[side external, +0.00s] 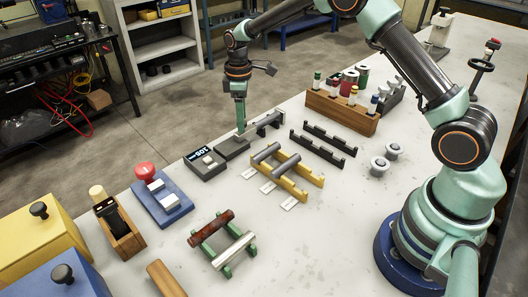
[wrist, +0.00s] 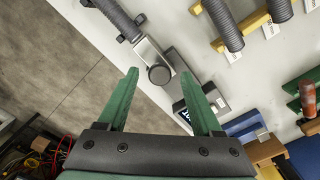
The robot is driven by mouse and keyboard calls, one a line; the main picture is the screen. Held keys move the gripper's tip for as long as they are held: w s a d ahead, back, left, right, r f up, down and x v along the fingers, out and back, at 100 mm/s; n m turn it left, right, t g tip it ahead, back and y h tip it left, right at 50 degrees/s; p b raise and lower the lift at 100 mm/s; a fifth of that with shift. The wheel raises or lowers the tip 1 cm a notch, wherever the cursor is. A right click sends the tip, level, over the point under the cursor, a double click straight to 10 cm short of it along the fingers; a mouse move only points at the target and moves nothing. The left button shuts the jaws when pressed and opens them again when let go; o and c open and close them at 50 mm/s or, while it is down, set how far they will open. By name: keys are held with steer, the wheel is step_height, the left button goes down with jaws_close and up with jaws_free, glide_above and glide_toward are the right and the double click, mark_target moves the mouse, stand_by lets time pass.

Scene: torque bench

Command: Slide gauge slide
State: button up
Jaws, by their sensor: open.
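The gauge is a dark box with a lit display (side external: 205,162) and a pale button on top. The slide beside it is a low grey plate (side external: 231,149), near the bench's far edge. In the wrist view the slide plate (wrist: 149,53) is metallic and carries a round dark knob (wrist: 159,75). My gripper (side external: 241,129) points down over the slide. In the wrist view its green fingers (wrist: 157,75) are apart, with the knob appearing between the tips. I cannot tell whether they touch it. The gauge box (wrist: 184,108) is partly hidden by the right finger.
A grey cylinder on a dark stand (side external: 268,122) is close to the slide. A blue base with a red button (side external: 147,173) stands left of the gauge. A yellow rack (side external: 290,183) with grey cylinders is to the right. Bare bench lies in front of the gauge.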

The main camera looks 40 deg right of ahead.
steer(key=shift+f, duration=0.3)
jaws_close()
steer(key=shift+r, duration=0.1)
stand_by(1.2)
